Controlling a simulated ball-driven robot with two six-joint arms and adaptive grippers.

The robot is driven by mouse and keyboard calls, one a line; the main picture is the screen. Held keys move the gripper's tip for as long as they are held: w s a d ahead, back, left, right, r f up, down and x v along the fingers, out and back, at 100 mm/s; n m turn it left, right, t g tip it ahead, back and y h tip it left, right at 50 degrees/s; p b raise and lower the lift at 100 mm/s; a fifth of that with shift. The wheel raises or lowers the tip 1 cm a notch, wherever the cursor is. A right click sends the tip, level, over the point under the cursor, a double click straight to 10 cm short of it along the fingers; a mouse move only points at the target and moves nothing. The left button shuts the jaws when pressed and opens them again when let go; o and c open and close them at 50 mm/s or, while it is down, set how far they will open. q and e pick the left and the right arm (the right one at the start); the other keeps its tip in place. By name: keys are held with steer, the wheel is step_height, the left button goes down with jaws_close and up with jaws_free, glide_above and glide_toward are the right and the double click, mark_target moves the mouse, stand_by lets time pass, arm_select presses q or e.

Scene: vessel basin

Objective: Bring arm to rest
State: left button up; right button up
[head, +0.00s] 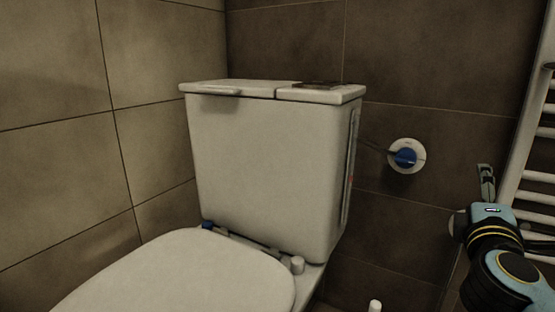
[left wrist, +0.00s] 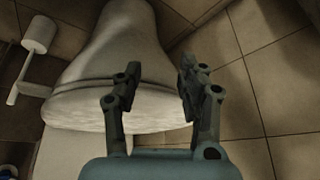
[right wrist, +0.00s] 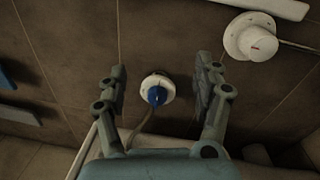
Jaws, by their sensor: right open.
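My right gripper (head: 487,183) is at the right of the head view, in front of the towel radiator and apart from the toilet. In the right wrist view its two fingers (right wrist: 160,90) are spread with nothing between them. My left gripper is outside the head view. In the left wrist view its fingers (left wrist: 157,90) are apart and empty, with the toilet bowl (left wrist: 115,60) behind them.
The toilet cistern (head: 270,160) and its closed seat lid (head: 190,275) fill the middle. A round wall valve with a blue knob (head: 405,157) is on the dark tiles. A white radiator (head: 535,180) stands at the right edge. A white knob (right wrist: 255,38) shows in the right wrist view.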

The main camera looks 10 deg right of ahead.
steer(key=s+a+f+m+g+y+p, duration=0.25)
steer(key=s+f+g+y+p, duration=0.55)
steer(key=s+f+p, duration=1.15)
arm_select(q)
steer(key=s+a+f+g+p, duration=0.2)
steer(key=s+f, duration=0.4)
steer(key=s, duration=0.6)
steer(key=s+a+f+g+p, duration=0.2)
steer(key=s+f, duration=0.4)
steer(key=s, duration=0.7)
steer(key=shift+s+a+f+n+g+y, duration=0.3)
steer(key=shift+a+f+g+y, duration=0.15)
steer(key=shift+a, duration=0.2)
arm_select(e)
steer(key=s+a+f+m+g+y, duration=0.1)
steer(key=s+a+f+m+g, duration=0.1)
steer(key=s, duration=0.8)
steer(key=s+a+f+m+g+y, duration=0.1)
steer(key=s+a+f+m, duration=0.3)
steer(key=s, duration=0.6)
steer(key=s+a+f+m+g+y, duration=0.1)
steer(key=s+a+f+m+g, duration=0.2)
steer(key=s+f, duration=0.3)
steer(key=s, duration=0.4)
